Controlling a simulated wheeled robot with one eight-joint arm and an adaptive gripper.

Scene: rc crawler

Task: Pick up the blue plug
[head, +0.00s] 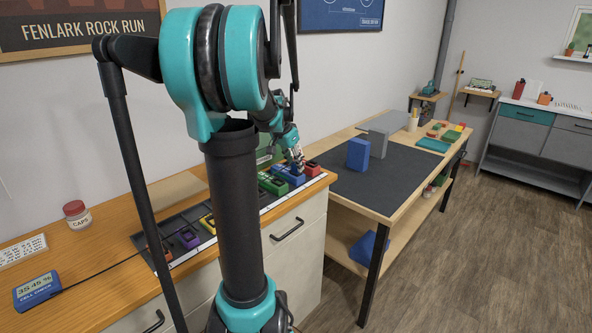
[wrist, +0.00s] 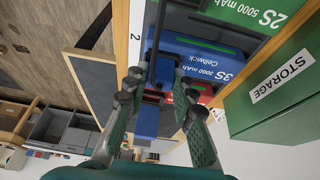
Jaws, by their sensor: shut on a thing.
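My gripper (wrist: 160,86) points down at the battery row in the wrist view, its two fingertips close on either side of a small blue piece. This piece looks like the blue plug (wrist: 164,73); it is partly hidden by the fingers and dark parts. In the head view my gripper (head: 296,166) is low over the blue battery (head: 288,176) at the right end of the row, and the plug cannot be made out there.
A green 2S battery (wrist: 250,18) and a red battery (head: 312,169) flank the blue one. A green storage box (wrist: 285,95) stands close by. A dark mat (head: 400,180) on the workbench holds a blue block (head: 358,154) and a grey block (head: 379,143). A cell-check meter (head: 37,290) lies left.

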